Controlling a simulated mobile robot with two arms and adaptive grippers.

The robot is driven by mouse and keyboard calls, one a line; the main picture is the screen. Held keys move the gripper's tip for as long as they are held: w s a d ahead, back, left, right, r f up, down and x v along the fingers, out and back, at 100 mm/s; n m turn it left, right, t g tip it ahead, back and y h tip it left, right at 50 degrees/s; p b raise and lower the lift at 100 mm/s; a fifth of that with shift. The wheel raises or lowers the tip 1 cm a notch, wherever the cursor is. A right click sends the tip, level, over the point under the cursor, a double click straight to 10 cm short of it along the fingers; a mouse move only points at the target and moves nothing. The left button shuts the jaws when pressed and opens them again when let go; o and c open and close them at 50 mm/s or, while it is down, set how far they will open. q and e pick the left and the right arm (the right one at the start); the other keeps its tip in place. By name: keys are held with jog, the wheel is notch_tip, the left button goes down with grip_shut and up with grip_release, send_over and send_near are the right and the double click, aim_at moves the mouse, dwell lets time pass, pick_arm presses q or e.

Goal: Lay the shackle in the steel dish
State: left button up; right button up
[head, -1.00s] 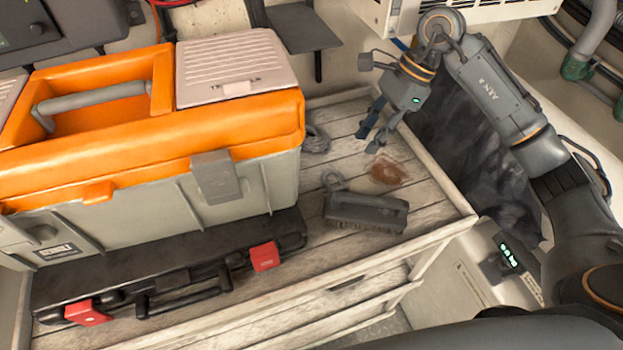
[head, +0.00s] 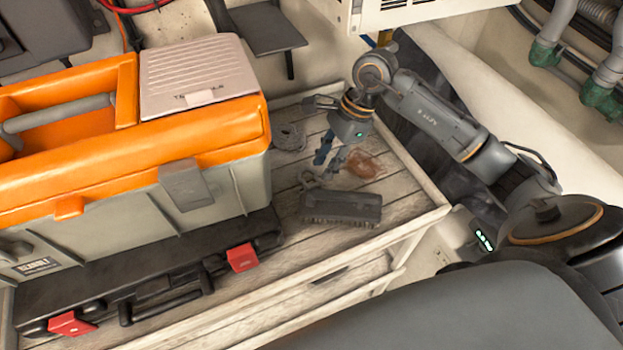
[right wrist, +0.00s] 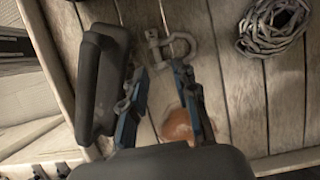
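The shackle (head: 309,180) is a small grey metal loop lying on the pale plank top, just behind a dark brush. In the right wrist view the shackle (right wrist: 170,45) lies just beyond my fingertips, roughly between their lines. My right gripper (head: 329,157) points down beside and above the shackle. In the wrist view my right gripper (right wrist: 159,68) has its two blue-grey fingers apart with nothing held between them. Whether a finger touches the shackle I cannot tell. I see no steel dish in these views. My left gripper is out of view.
The dark brush (head: 341,208) lies close in front of the shackle. A rope coil (head: 288,137) lies behind it, and a reddish-brown stain (head: 367,165) to its right. A big orange and grey toolbox (head: 190,145) and a black case (head: 150,277) fill the left. A low rim edges the planks.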

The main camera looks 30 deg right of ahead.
aim_at(315, 182)
jog(key=p+x, duration=0.1)
jog(key=x, duration=0.2)
jog(key=shift+s+a+f+p, duration=0.2)
jog(key=shift+a+f+p, duration=0.1)
jog(key=shift+p, duration=0.1)
jog(key=shift+a+f, duration=0.1)
jog(key=shift+f, duration=0.35)
grip_shut()
jog(key=shift+w+r, duration=0.1)
jog(key=shift+r, duration=0.05)
